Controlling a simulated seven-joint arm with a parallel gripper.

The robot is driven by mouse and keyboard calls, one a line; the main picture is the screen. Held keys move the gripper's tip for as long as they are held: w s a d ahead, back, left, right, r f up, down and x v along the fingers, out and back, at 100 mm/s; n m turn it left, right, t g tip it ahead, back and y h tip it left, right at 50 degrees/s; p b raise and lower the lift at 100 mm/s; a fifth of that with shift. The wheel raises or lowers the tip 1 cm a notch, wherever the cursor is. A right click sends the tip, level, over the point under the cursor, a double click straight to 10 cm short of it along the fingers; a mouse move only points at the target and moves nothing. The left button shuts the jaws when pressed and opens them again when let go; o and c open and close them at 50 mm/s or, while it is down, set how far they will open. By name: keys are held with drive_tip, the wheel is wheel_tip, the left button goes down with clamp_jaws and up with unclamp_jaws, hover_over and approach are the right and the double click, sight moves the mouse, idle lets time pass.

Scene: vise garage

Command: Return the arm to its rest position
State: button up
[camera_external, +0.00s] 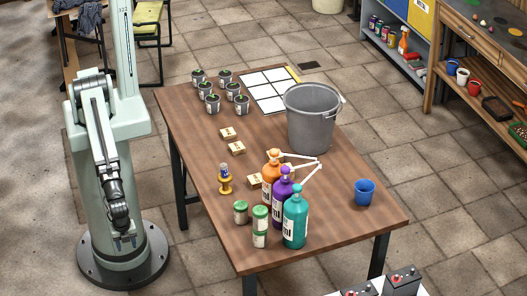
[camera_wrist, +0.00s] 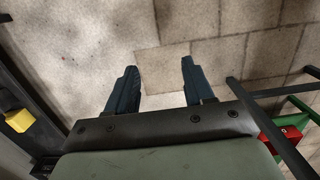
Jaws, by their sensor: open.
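My gripper (camera_external: 126,243) hangs pointing down at the front of my own base, left of the table and clear of it. My arm is folded close to its column. In the wrist view my gripper (camera_wrist: 155,82) shows two dark blue fingers spread apart, with only floor tiles between them. It is open and empty.
A wooden table (camera_external: 190,140) stands to the right with a grey bucket (camera_external: 312,120), pump bottles (camera_external: 295,218), small pots (camera_external: 212,104), jars (camera_external: 260,225), wooden blocks (camera_external: 236,148) and a blue cup (camera_external: 364,192). Dark frame bars (camera_wrist: 265,125) show at right in the wrist view.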

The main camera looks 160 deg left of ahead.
drive_tip(key=s+f+g, duration=0.2)
drive_tip(key=s+f, duration=0.5)
drive_tip(key=s, duration=0.5)
drive_tip(key=s+f+g, duration=0.3)
drive_tip(key=s+f, duration=0.5)
drive_tip(key=s, duration=0.4)
drive_tip(key=shift+s, duration=0.35)
